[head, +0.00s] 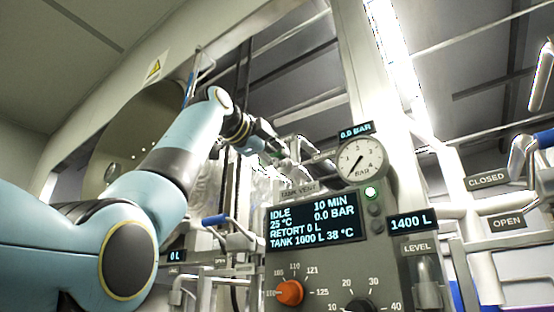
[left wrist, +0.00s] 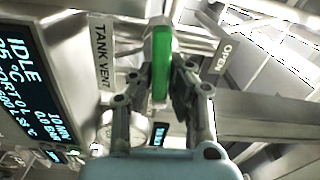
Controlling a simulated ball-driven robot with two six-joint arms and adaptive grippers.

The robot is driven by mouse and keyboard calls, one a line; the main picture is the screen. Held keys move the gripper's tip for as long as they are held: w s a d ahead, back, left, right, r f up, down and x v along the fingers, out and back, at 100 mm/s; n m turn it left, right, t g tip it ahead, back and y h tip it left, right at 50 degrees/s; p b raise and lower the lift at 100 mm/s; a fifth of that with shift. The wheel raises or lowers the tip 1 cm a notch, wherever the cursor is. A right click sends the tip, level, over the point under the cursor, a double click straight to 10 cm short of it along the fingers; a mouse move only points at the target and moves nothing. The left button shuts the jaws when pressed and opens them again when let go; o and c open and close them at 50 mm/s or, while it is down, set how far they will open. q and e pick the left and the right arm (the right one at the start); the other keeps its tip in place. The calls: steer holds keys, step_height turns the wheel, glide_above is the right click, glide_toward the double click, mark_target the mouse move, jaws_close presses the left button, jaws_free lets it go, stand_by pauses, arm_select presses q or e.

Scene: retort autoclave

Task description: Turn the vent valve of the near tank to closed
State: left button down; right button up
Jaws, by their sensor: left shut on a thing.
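The vent valve's green handle (left wrist: 161,62) stands between the fingers of my left gripper (left wrist: 160,82) in the left wrist view. The fingers are shut on it. A TANK VENT label (left wrist: 103,54) is left of the handle and an OPEN label (left wrist: 222,57) is right of it. The gripper mostly hides the handle there. My right gripper is not in view.
The control panel display (head: 316,219) reads IDLE and retort 0.0 BAR. A pressure gauge (head: 362,161) sits close right of the valve. An orange knob (head: 290,293) is below. Blue-handled levers stand at left (head: 215,220) and far right (head: 545,138).

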arm_select(q)
steer(key=shift+f+m, duration=0.15)
steer(key=shift+m, duration=0.45)
steer(key=c, duration=1.3)
jaws_free()
steer(key=shift+s+a, duration=0.15)
steer(key=shift+s, duration=0.05)
steer(key=v, duration=1.1)
steer(key=shift+s+a, duration=0.1)
steer(key=shift+s, duration=0.1)
